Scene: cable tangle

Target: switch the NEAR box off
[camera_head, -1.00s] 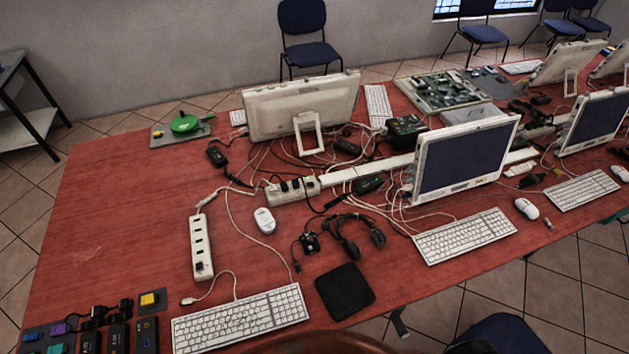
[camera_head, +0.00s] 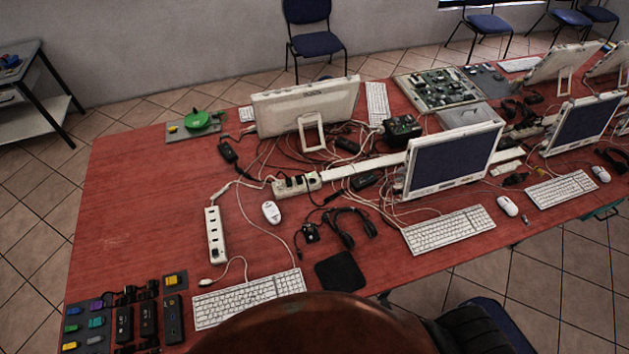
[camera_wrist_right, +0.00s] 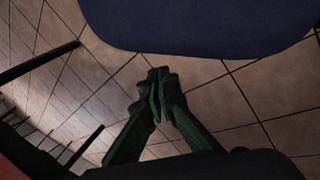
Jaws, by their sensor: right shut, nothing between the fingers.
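I see no readable NEAR label, so I cannot tell which box it names. A white power strip (camera_head: 215,235) lies lengthwise on the red table's left part. A second white strip (camera_head: 297,184), with black plugs in it, lies farther back. Dark boxes (camera_head: 148,318) with small markings stand at the table's lower left corner. Any switch positions are too small to read. My right gripper (camera_wrist_right: 159,76) shows in the right wrist view, shut and empty, above the tiled floor and beside a blue seat (camera_wrist_right: 200,25). My left gripper is in no view.
A white keyboard (camera_head: 248,298), a mouse (camera_head: 271,212) and a black pad (camera_head: 340,271) lie near the front. Loose cables tangle around the monitors (camera_head: 455,160). A brown rounded shape (camera_head: 315,325) hides part of the front edge. The table's left part (camera_head: 135,200) is mostly clear.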

